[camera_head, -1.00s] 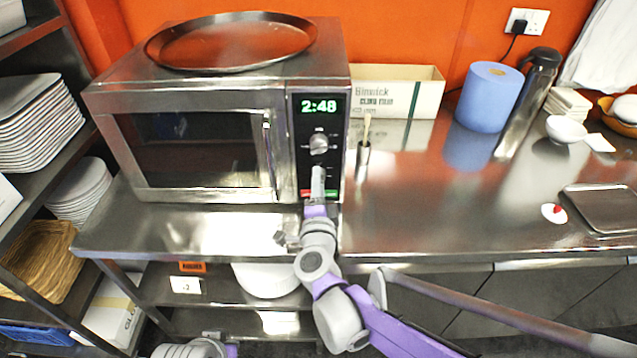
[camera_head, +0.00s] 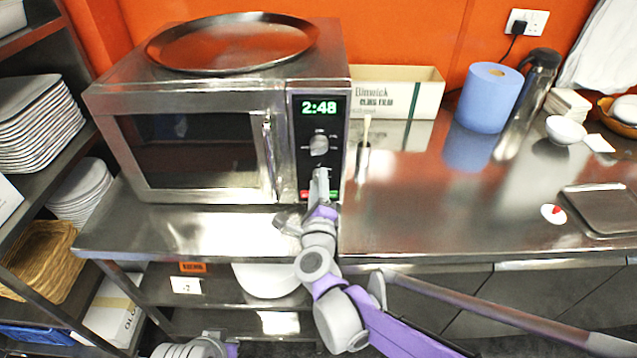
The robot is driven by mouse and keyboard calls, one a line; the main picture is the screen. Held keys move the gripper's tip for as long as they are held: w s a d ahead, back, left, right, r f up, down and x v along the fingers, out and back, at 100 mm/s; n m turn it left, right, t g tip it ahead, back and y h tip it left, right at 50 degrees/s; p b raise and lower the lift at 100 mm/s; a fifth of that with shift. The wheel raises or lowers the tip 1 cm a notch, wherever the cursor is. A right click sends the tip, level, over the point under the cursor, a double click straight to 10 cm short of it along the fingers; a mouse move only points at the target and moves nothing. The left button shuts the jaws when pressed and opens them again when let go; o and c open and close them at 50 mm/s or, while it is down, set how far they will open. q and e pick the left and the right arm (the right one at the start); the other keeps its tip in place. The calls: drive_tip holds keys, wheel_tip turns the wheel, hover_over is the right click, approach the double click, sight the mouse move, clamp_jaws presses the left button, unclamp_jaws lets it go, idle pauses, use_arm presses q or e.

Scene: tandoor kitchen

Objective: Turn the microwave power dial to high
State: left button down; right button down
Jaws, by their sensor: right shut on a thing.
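The steel microwave (camera_head: 215,197) stands at the left of the counter, with a black control panel (camera_head: 335,120) on its right side. A silver round dial (camera_head: 319,144) shows on the panel below the green 2:48 display, apart from my gripper. My right gripper (camera_head: 321,174) reaches up to the panel just below that dial. It is shut on what seems to be a lower dial, which the fingers hide, so its setting cannot be read. A grey part of my left arm shows at the bottom edge; its gripper is not seen.
A round metal tray (camera_head: 232,42) lies on the microwave. A small holder (camera_head: 363,160) stands close right of the panel, before a cling film box (camera_head: 420,92). A blue roll (camera_head: 488,97) stands farther right. The counter's middle is clear.

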idle(0.3)
drive_tip(key=c, duration=0.5)
unclamp_jaws()
drive_tip(key=s, duration=1.1)
